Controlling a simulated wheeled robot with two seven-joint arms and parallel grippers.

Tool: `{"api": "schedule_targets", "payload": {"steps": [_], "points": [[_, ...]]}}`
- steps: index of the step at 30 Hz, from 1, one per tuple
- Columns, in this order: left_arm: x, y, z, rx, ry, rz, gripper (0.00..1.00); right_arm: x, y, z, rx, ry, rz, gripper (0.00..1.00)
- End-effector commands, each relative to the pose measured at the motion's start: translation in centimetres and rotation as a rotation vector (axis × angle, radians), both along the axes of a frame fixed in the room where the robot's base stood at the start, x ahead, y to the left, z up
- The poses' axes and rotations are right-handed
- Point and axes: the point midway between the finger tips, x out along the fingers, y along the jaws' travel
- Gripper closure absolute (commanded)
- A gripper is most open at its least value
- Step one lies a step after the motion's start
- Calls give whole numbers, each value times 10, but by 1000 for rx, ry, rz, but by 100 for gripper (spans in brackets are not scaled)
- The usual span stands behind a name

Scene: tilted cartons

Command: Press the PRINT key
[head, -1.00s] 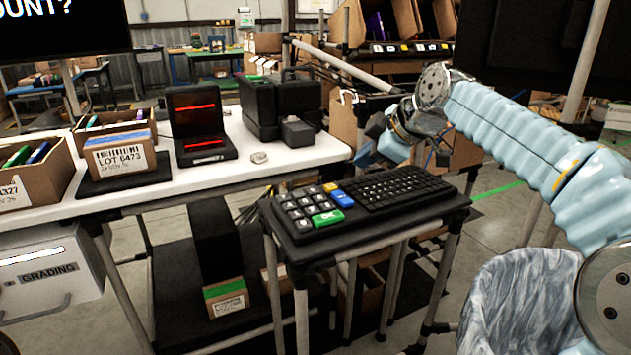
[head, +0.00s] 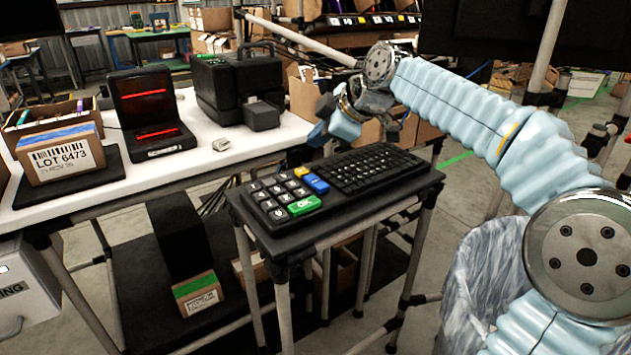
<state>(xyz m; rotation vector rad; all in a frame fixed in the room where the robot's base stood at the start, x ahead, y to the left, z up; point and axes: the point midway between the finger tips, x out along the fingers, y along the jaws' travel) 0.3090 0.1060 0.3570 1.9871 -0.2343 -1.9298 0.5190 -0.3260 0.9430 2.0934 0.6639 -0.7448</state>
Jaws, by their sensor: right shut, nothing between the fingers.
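A black keyboard (head: 368,167) with a keypad of several grey keys, a green OK key (head: 304,206), a blue key (head: 315,183) and a yellow key (head: 303,171) lies on a small dark stand (head: 290,240). Only the OK label reads clearly; I cannot tell which key is PRINT. My right gripper (head: 326,122) hangs behind and above the keyboard, near the right end of the white table, apart from the keys. It is shut and empty. My left gripper is not in view.
The white table (head: 200,165) holds a black device with red lights (head: 150,110), a black printer-like machine (head: 240,85) and a carton marked LOT 6473 (head: 62,158). A bin with a grey plastic liner (head: 480,280) stands right of the stand. The space above the keyboard is clear.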

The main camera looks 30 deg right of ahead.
Motion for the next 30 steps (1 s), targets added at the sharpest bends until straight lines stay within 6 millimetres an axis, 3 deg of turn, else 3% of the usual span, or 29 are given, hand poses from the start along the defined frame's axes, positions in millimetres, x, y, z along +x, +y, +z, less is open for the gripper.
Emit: {"api": "schedule_targets", "payload": {"steps": [4, 12, 30], "points": [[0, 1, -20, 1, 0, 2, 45, 0, 0, -30, 1, 1, -2, 100], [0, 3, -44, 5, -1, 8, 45, 0, 0, -58, 0, -1, -1, 100], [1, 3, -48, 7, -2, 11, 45, 0, 0, -62, 0, -1, -1, 100]]}}
